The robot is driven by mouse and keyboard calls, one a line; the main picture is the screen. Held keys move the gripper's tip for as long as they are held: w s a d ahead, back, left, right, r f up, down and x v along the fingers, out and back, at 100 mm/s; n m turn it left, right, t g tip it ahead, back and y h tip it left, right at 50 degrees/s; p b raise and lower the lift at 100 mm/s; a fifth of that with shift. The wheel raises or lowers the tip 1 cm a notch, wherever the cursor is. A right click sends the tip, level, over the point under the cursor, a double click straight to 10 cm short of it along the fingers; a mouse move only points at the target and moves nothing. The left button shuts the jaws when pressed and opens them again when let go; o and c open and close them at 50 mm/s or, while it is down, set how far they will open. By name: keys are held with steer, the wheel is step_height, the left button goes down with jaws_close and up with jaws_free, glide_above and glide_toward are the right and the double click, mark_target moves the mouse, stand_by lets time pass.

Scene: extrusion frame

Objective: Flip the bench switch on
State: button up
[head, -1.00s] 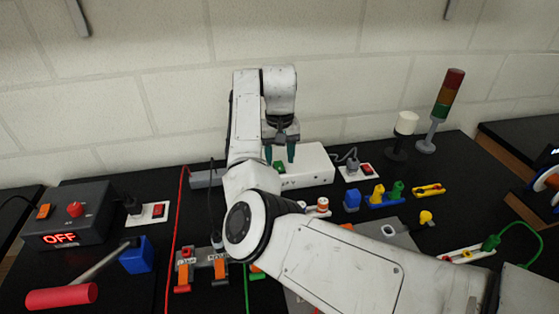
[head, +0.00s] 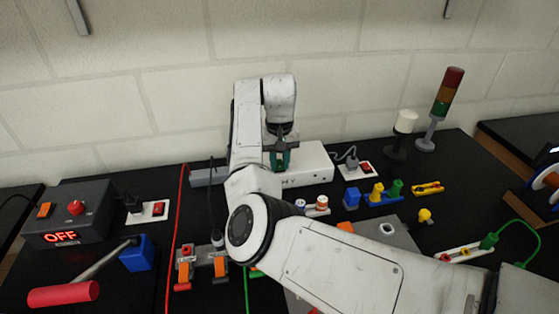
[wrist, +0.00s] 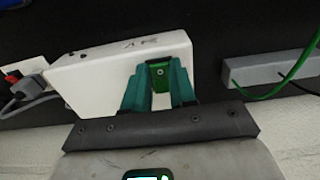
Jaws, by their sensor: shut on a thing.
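My gripper (head: 280,160) points down over the white box (head: 307,170) at the back of the bench. In the wrist view my gripper (wrist: 159,80) has its teal fingers shut on a small green part (wrist: 159,75) at the edge of the white box (wrist: 100,78). In the head view the fingers hide that part. A black box (head: 70,220) at the left has a red display (head: 62,237) reading OFF. A lever with a red handle (head: 63,293) and blue base (head: 137,253) is in front of it. I cannot tell which of these is the bench switch.
White outlet plates with red rockers and plugs sit at the left (head: 150,212) and right (head: 360,170) of my arm. Coloured parts (head: 375,195) and a signal tower (head: 440,110) stand to the right. A red cable (head: 180,215) runs along the bench. The wall is close behind.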

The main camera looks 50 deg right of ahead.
jaws_close()
steer(key=shift+r+p, duration=0.15)
steer(key=shift+p, duration=0.15)
steer(key=shift+w+d+r+p, duration=0.1)
steer(key=shift+p, duration=0.2)
steer(key=shift+w+d+f+g+y, duration=0.15)
steer(key=shift+g+y, duration=0.2)
steer(key=shift+g, duration=0.2)
steer(key=shift+w+a+f+g+y, duration=0.1)
steer(key=shift+g+y, duration=0.25)
steer(key=shift+g, duration=0.2)
steer(key=shift+r, duration=0.1)
steer(key=shift+w+r+g+y+b, duration=0.1)
steer(key=shift+g+y+b, duration=0.2)
steer(key=o, duration=0.8)
jaws_free()
steer(key=shift+d, duration=0.1)
